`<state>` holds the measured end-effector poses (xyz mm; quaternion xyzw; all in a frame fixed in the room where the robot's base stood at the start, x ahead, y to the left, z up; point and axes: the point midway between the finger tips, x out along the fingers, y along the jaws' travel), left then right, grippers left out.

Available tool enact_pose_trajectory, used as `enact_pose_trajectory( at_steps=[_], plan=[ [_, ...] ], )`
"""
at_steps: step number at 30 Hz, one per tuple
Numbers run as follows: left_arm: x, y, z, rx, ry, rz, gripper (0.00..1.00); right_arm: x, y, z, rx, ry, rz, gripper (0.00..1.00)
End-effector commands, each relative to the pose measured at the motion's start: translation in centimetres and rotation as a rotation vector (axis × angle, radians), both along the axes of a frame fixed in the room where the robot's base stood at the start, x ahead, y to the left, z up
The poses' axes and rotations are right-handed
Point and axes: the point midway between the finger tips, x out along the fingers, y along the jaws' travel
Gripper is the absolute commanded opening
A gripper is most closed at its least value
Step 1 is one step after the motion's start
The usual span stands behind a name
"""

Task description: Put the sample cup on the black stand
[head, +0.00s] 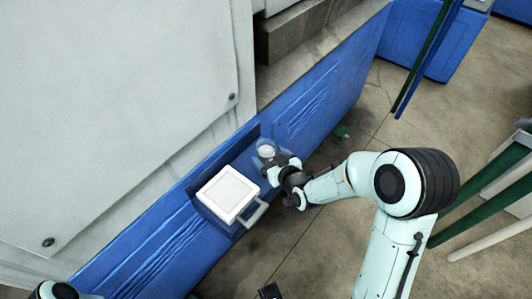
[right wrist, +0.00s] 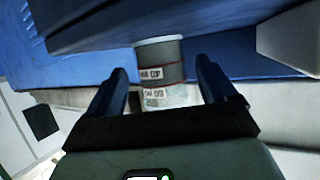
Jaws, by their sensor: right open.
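The sample cup (head: 266,150) is a small clear and white cup on the blue ledge in the head view. In the right wrist view the sample cup (right wrist: 160,70) shows a pale rim and printed labels. My right gripper (head: 270,162) is at the cup. In the right wrist view its two fingers (right wrist: 162,75) are apart, one on each side of the cup, with gaps between. A black part at the bottom edge of the head view may be my left gripper (head: 268,291); its jaws cannot be made out. I cannot make out the black stand.
A white box with a handle (head: 228,193) sits in the blue recess, left of and nearer than the cup. A large grey machine housing (head: 120,90) rises behind at left. Dark green poles (head: 425,55) stand at the upper right.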

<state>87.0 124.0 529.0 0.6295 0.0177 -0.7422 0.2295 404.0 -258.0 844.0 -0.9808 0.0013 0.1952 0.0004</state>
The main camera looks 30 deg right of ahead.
Motion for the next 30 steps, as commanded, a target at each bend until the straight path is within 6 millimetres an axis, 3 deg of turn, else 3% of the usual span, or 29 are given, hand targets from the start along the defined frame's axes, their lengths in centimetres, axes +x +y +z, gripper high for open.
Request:
enact_pose_trajectory(
  at_steps=[6, 13, 14, 19, 21, 30],
  plan=[
    [-0.1, 0.0, 0.2, 0.000, 0.002, -0.001, 0.43, 2.4, 0.2, -0.9, -0.001, -0.001, 0.002, 0.85],
    [-0.1, 0.0, 0.2, 0.000, 0.003, -0.001, 0.43, 2.6, 0.2, -1.0, -0.001, -0.001, 0.001, 0.85],
    [-0.1, 0.0, 0.2, 0.000, 0.003, -0.001, 0.43, 2.6, 0.2, -1.0, -0.001, -0.001, 0.001, 0.82],
    [-0.1, 0.0, 0.2, 0.000, 0.003, -0.001, 0.43, 2.6, 0.2, -1.0, -0.001, -0.001, 0.001, 0.26],
    [-0.1, 0.0, 0.2, 0.000, 0.003, -0.001, 0.43, 2.6, 0.2, -0.9, -0.001, -0.002, 0.001, 0.21],
    [-0.1, 0.0, 0.2, 0.000, 0.003, -0.001, 0.43, 2.6, 0.2, -0.5, -0.001, -0.003, 0.001, 0.21]
  ],
)
